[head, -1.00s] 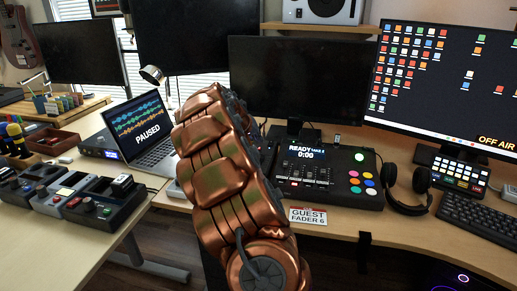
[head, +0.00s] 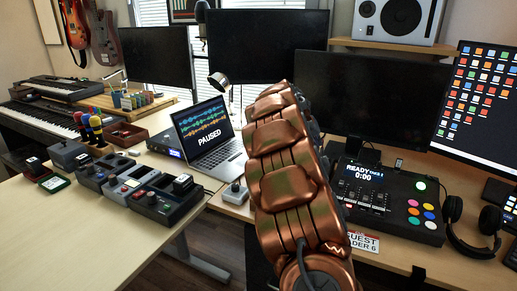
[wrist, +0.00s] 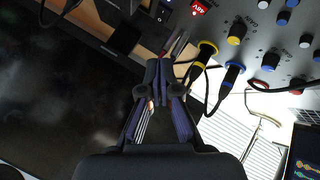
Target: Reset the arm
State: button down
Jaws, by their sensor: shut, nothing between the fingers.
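My arm (head: 292,175), copper-coloured and segmented, rises from the bottom of the head view and stands in front of the desk. It hides part of the desk between the laptop (head: 208,138) and the black mixer (head: 385,200). My gripper's fingers do not show in the head view. In the wrist view my gripper (wrist: 160,78) is shut and empty, its dark fingertips together. Beside the fingertips are a yellow-ringed plug (wrist: 204,50) and a blue plug (wrist: 233,72) with dark cables. I cannot tell whether the fingers touch anything.
A grey knob panel (wrist: 265,45) fills the upper right of the wrist view. In the head view, monitors (head: 268,47) line the back, headphones (head: 478,228) lie at right, and several grey devices (head: 150,195) sit on the left table (head: 70,235). That table's front is bare.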

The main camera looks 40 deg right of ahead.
jog(key=s+a+f+n+y, duration=0.1)
jog(key=s+a+y, duration=0.1)
jog(key=a, duration=0.9)
jog(key=s+a+f+n+y, duration=0.1)
jog(key=s+a+f+y, duration=0.15)
jog(key=a, duration=0.85)
jog(key=s+a+f+n+y, duration=0.1)
jog(key=s+a, duration=0.1)
jog(key=a, duration=1)
jog(key=s+a+f+n+g+y, duration=0.2)
jog(key=s+a+f+n, duration=0.1)
jog(key=s+a, duration=0.7)
jog(key=s+a+f+n+g+y, duration=0.1)
jog(key=s+a+f+n+y, duration=0.15)
jog(key=s+a, duration=0.8)
notch_tip(320, 180, up, 21)
jog(key=a+p, duration=0.1)
jog(key=p, duration=1.9)
jog(key=shift+w+a+f+t+h, duration=0.15)
jog(key=shift+w+a+t+h, duration=0.25)
